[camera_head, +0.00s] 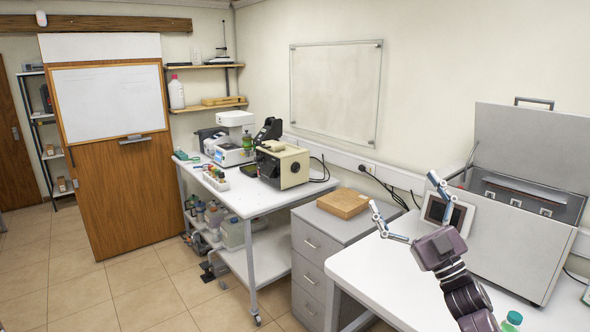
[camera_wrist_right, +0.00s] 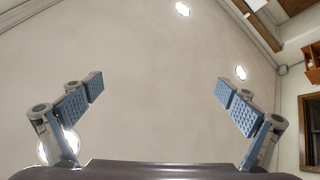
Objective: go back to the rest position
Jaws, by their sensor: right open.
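My right gripper (camera_head: 402,207) is raised over the white table at the lower right of the head view, its two fingers spread wide. In the right wrist view the gripper (camera_wrist_right: 160,100) shows both blue finger pads far apart with nothing between them. Behind them is only the ceiling, so the gripper points upward. My left gripper is in neither view.
The white table (camera_head: 375,283) carries a large grey box with a raised lid (camera_head: 510,239), a small screen (camera_head: 447,212) and a green-capped bottle (camera_head: 511,321). A drawer cabinet (camera_head: 308,262) with a brown box (camera_head: 343,203) stands left. Tiled floor (camera_head: 130,290) is open at left.

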